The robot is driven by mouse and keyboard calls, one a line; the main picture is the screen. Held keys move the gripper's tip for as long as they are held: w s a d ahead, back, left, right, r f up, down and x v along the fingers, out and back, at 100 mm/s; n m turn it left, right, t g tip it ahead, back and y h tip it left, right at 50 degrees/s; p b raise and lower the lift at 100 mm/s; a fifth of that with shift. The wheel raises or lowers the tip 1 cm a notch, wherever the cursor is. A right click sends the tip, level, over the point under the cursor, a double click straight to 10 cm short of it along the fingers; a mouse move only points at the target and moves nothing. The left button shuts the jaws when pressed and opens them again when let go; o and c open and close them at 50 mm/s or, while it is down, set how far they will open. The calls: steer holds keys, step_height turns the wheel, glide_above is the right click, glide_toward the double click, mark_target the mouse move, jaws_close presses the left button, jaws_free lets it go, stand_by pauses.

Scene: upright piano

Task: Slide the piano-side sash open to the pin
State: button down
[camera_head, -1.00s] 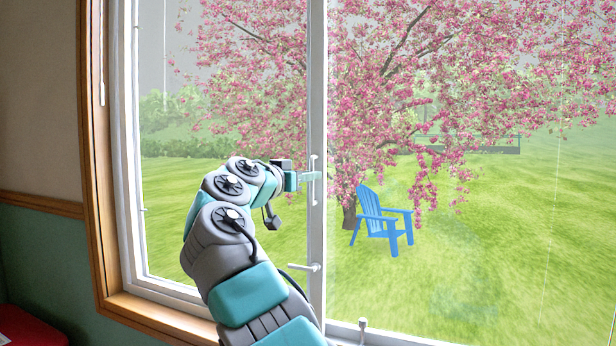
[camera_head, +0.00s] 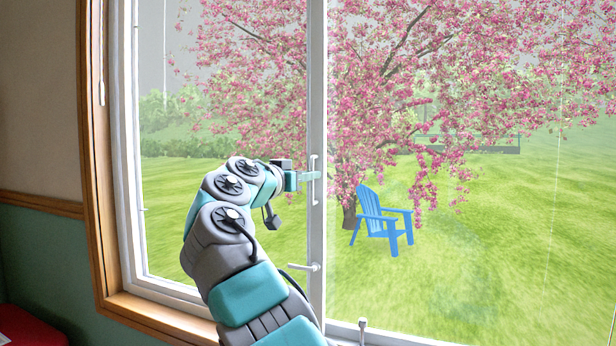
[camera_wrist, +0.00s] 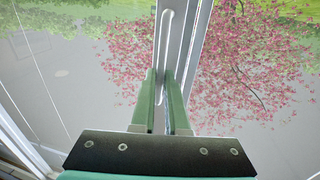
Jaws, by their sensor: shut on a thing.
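The window's upright middle stile (camera_head: 318,110) is white and carries a slim white vertical pull handle (camera_head: 315,161). My gripper (camera_head: 316,176) reaches the handle from the left and is shut on it. In the wrist view the handle (camera_wrist: 166,35) runs between the two green fingers of my gripper (camera_wrist: 162,76). The glass of the left sash (camera_head: 200,100) lies behind my arm. A small upright white peg (camera_head: 362,325) stands at the bottom of the frame, right of the stile. I cannot tell whether it is the pin.
A small white lever (camera_head: 305,267) sticks out left from the stile below my gripper. The wooden window casing (camera_head: 92,160) stands at the left, with a red surface (camera_head: 30,328) at the lower left. A blue chair (camera_head: 380,222) and a pink tree are outside.

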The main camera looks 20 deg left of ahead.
stand_by(0.4)
steer(key=s+d+b, duration=0.1)
steer(key=d+b, duration=0.6)
steer(key=d, duration=0.2)
steer(key=shift+s+b, duration=0.15)
steer(key=shift+b, duration=0.2)
steer(key=c, duration=0.9)
jaws_free()
steer(key=shift+a, duration=0.1)
steer(key=shift+b+v, duration=0.85)
steer(key=shift+v, duration=3)
